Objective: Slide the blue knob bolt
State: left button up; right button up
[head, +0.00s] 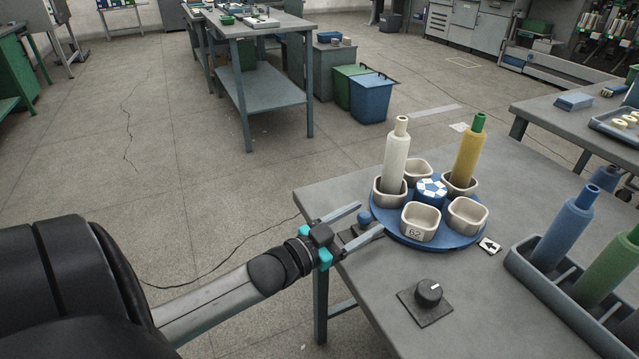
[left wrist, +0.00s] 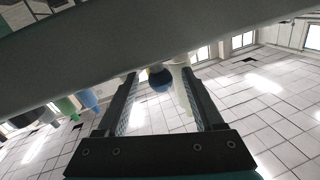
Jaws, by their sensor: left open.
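The blue knob bolt (head: 364,217) sits at the left edge of the round blue turntable (head: 447,240) on the grey table. My left gripper (head: 371,218) reaches in from the left with its jaws open. Its two fingers lie either side of the knob, which shows between the fingertips. In the left wrist view the dark blue round knob (left wrist: 160,78) also shows between the open fingers (left wrist: 158,82). I cannot tell whether either finger touches it. The bolt's shaft is hidden. My right gripper is not in view.
A black dial (head: 428,292) is nearer on the table. A grey tray (head: 535,286) with blue and green cones stands at right. Floor to the left is clear.

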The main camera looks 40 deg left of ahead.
pick_arm(q)
jog(key=s+a+p, duration=0.2)
jog(key=s+p, duration=0.1)
jog(key=s, duration=1)
jog(key=shift+s+a+p, duration=0.2)
jog(key=shift+a+p, duration=0.1)
jog(key=shift+p, duration=0.05)
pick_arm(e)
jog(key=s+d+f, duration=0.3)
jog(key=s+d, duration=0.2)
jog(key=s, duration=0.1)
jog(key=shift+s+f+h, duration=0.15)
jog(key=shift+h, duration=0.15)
